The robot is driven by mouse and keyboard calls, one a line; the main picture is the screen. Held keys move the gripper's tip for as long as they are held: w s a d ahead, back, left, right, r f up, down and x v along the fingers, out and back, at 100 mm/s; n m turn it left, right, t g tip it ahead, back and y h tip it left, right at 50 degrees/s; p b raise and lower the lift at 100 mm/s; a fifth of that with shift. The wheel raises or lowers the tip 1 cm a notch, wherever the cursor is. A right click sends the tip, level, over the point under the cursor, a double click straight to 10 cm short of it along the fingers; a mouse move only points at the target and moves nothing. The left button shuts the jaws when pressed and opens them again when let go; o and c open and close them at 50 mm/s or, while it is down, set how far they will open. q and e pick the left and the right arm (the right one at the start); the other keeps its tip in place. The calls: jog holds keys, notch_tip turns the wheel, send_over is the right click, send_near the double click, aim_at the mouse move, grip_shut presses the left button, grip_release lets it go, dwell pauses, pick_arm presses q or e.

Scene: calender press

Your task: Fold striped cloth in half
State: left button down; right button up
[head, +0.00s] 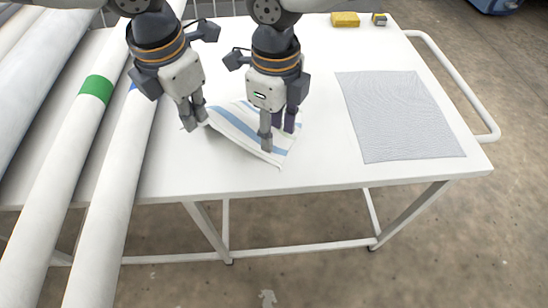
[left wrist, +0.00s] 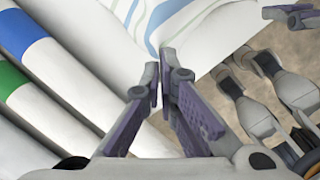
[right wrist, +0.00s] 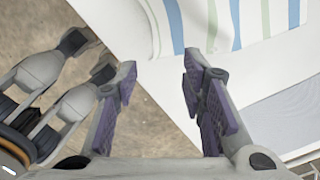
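The striped cloth (head: 238,126), white with blue stripes, lies on the white table beneath and between my grippers. Its left part is bent up near my left gripper (head: 193,115). In the left wrist view the left fingertips (left wrist: 165,72) are nearly together at the cloth's edge (left wrist: 157,42) and appear to pinch it. My right gripper (head: 278,132) is over the right part of the cloth. In the right wrist view its fingers (right wrist: 157,78) are apart with nothing between them, and the cloth (right wrist: 215,22) shows its blue and green stripes beyond them. My right gripper hides part of the cloth.
The white table (head: 330,172) has a bare front strip. A grey, finely patterned sheet (head: 398,115) lies flat to the right. Long white rolls (head: 75,135), one with a green band, run along the left.

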aim_at(275, 161)
notch_tip(275, 161, down, 7)
jog(key=shift+r, duration=0.1)
dwell(0.5)
jog(key=shift+f, duration=0.25)
grip_shut()
jog(key=shift+r, duration=0.1)
dwell(1.0)
notch_tip(275, 161, up, 5)
jog(key=shift+f, duration=0.1)
